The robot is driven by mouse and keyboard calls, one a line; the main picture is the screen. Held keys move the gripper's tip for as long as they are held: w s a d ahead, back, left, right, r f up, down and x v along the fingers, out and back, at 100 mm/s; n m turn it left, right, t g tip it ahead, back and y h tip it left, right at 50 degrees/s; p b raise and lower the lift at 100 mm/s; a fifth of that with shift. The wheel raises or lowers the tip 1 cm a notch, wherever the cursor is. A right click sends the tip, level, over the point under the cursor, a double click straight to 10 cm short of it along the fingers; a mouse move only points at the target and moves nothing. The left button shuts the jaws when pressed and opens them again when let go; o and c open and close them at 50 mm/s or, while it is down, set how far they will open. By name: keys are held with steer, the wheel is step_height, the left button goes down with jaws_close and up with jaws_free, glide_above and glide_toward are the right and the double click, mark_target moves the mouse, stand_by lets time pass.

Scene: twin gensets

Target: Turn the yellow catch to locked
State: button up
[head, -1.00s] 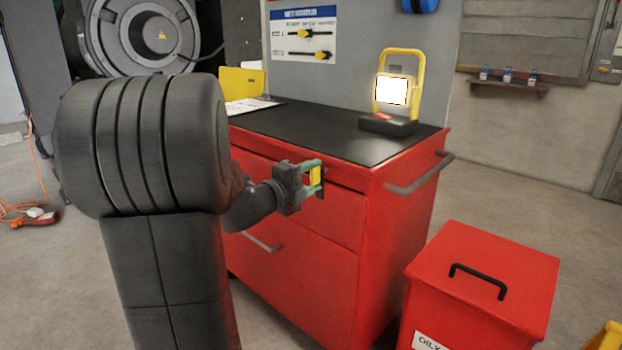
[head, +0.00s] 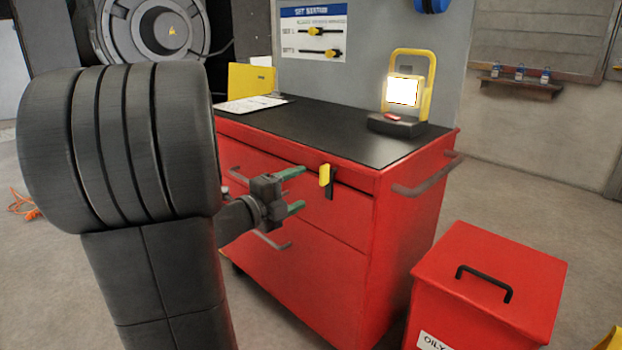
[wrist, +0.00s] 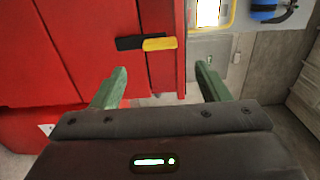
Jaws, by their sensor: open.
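The red cabinet (head: 300,275) has drawer handles and a side handle (head: 428,178) at the right. On its black top stand a lit yellow lamp (head: 403,92) and a paper (head: 250,104). A red oily-waste bin (head: 490,285) stands at the front right.

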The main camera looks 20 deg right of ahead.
mark_target(322, 177)
steer(key=shift+p+v, duration=0.4)
steer(key=shift+v, duration=2.4)
steer(key=shift+d, duration=0.2)
steer(key=b+x, duration=0.2)
steer(key=x, duration=1)
steer(key=shift+f+b, duration=0.1)
steer(key=shift+b, duration=0.3)
steer(key=shift+x, duration=0.85)
steer(key=shift+a, duration=0.1)
